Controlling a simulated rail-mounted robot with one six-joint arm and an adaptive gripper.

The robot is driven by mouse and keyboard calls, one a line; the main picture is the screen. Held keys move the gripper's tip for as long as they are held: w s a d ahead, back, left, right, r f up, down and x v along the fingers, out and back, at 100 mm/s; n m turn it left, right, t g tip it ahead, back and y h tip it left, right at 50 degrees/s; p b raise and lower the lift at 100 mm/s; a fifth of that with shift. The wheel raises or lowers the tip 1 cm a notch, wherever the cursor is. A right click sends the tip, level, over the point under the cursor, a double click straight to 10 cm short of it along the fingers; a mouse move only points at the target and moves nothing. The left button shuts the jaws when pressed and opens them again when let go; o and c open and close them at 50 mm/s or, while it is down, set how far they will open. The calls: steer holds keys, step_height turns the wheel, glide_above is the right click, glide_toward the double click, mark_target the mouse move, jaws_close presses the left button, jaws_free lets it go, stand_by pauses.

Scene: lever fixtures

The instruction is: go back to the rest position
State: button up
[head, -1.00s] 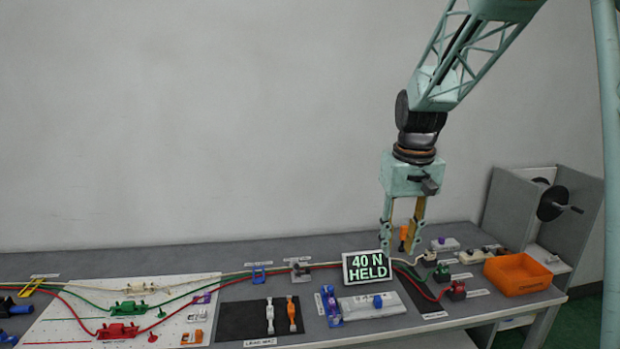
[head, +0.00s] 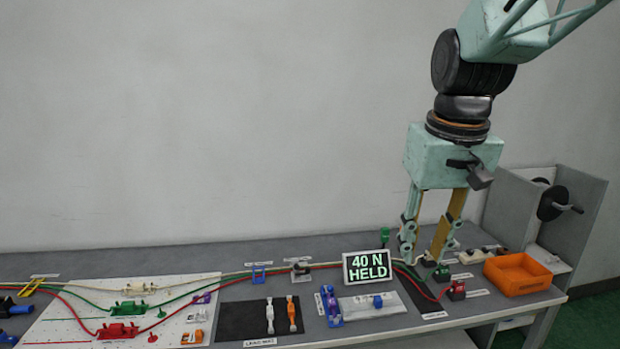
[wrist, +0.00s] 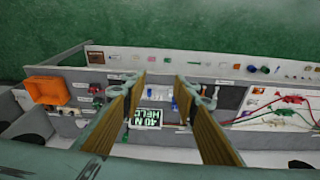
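My gripper (head: 424,258) hangs over the right part of the bench (head: 240,262) in the head view, fingers pointing down. Its two fingers are apart, with nothing between them. In the wrist view the open fingers (wrist: 160,92) frame the bench from above, and the gap between them is empty.
An orange bin (head: 517,274) stands at the bench's right end, beside a grey panelled stand (head: 575,222) with a black wheel. Red, green and white cables run along the bench to the coloured fixtures. A blue-and-white lever fixture (head: 350,305) sits at the front. The space above the left bench is clear.

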steer(key=s+r+t, duration=0.1)
steer(key=s, duration=2.5)
steer(key=shift+s+a+m+t, duration=0.3)
steer(key=shift+s+m+t, duration=0.1)
